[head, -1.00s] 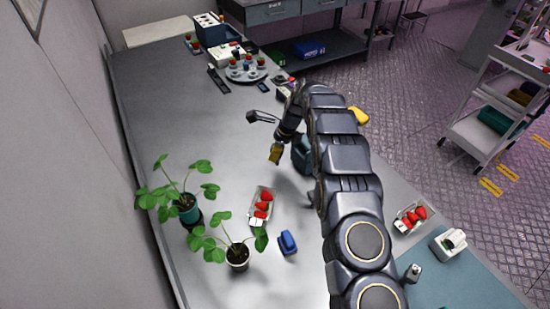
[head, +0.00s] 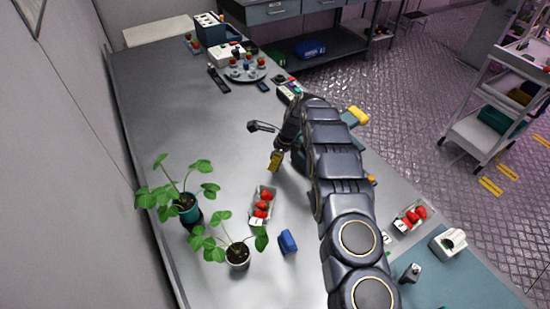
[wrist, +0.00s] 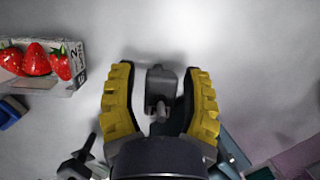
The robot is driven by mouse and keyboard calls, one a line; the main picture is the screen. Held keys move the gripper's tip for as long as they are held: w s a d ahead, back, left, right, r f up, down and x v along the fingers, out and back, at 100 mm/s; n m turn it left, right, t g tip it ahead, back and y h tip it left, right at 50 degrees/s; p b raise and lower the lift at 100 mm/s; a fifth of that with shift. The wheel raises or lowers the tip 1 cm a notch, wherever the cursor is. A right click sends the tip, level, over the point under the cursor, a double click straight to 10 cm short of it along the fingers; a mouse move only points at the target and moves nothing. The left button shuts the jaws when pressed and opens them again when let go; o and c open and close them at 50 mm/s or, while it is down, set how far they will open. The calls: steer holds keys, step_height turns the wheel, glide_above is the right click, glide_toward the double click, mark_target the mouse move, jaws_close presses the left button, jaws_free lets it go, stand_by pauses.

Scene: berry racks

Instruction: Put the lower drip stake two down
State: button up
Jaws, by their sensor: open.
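My gripper (head: 275,160) is low over the middle of the grey bench in the head view, partly hidden by my arm. In the wrist view my gripper (wrist: 160,68) has its two yellow ribbed fingers well apart. A small dark grey object (wrist: 161,84) shows between the fingers. I cannot tell whether it is a drip stake, and it does not appear clamped. No lower drip stake can be made out for certain in either view.
A punnet of strawberries (head: 253,217) lies near the plants and also shows in the wrist view (wrist: 60,86). A blue block (head: 288,243) is beside it. Another punnet (head: 399,222) and a white device (head: 447,246) are at the right. The bench's left middle is clear.

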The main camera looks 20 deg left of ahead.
steer(key=s+d+r+n, duration=0.2)
steer(key=s+d+r, duration=0.1)
steer(key=r, duration=0.4)
steer(key=s+d+r+n, duration=0.1)
steer(key=s+d+r, duration=0.15)
steer(key=r, duration=0.45)
steer(key=s+d+r+n, duration=0.2)
steer(key=d+r, duration=0.2)
steer(key=r, duration=0.3)
steer(key=s+d+r+n+h, duration=0.1)
steer(key=s+d+n, duration=0.3)
steer(key=s, duration=0.7)
steer(key=s+d+r+n+g+h, duration=0.1)
steer(key=s+d+r+n, duration=0.2)
steer(key=s, duration=0.9)
steer(key=s+d+r+n+h, duration=0.1)
steer(key=s+d+n, duration=0.4)
steer(key=s+d, duration=0.3)
steer(key=s, duration=0.3)
steer(key=shift+s+d+r+n+g, duration=0.15)
steer(key=shift+d+r+n+g, duration=0.25)
